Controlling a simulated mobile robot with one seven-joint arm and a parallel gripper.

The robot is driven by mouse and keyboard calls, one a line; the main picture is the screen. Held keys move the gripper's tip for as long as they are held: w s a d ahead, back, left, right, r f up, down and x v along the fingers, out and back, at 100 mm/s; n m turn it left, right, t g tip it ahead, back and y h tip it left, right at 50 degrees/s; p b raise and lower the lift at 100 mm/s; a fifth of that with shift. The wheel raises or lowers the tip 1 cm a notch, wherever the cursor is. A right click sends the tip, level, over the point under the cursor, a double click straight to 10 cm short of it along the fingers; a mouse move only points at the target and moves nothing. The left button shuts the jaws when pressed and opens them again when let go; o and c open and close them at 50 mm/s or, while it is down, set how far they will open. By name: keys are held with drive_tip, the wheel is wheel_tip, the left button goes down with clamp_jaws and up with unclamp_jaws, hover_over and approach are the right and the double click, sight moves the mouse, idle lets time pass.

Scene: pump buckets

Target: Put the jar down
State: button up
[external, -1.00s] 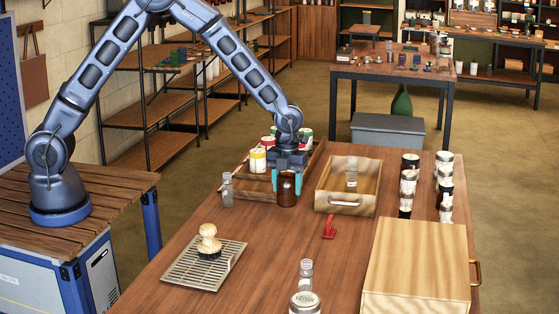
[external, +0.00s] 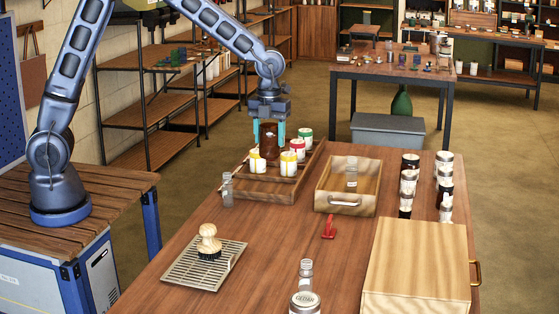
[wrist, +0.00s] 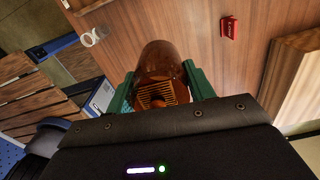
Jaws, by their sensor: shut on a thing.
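My gripper (external: 269,134) is shut on a brown amber jar (external: 268,147) and holds it upright, by its sides, in the external view. The jar appears raised at the back left part of the wooden tray (external: 264,190), behind the white-and-yellow and white-and-red containers; whether it touches the tray is hidden. In the wrist view the jar (wrist: 160,62) sits between the green fingers (wrist: 161,90).
Yellow-labelled containers (external: 288,164) and a red-labelled one (external: 298,147) stand in the tray. A clear bottle (external: 227,190) stands left of it. A wooden drawer box (external: 345,202) is to its right.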

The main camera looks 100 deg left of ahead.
drive_tip(key=s+d+n, duration=0.1)
drive_tip(key=s+d, duration=0.2)
drive_tip(key=s, duration=0.6)
wheel_tip(320, 180, down, 20)
drive_tip(key=shift+s+a+f, duration=0.1)
idle(0.3)
drive_tip(key=o, duration=1.1)
drive_tip(key=shift+f, duration=0.1)
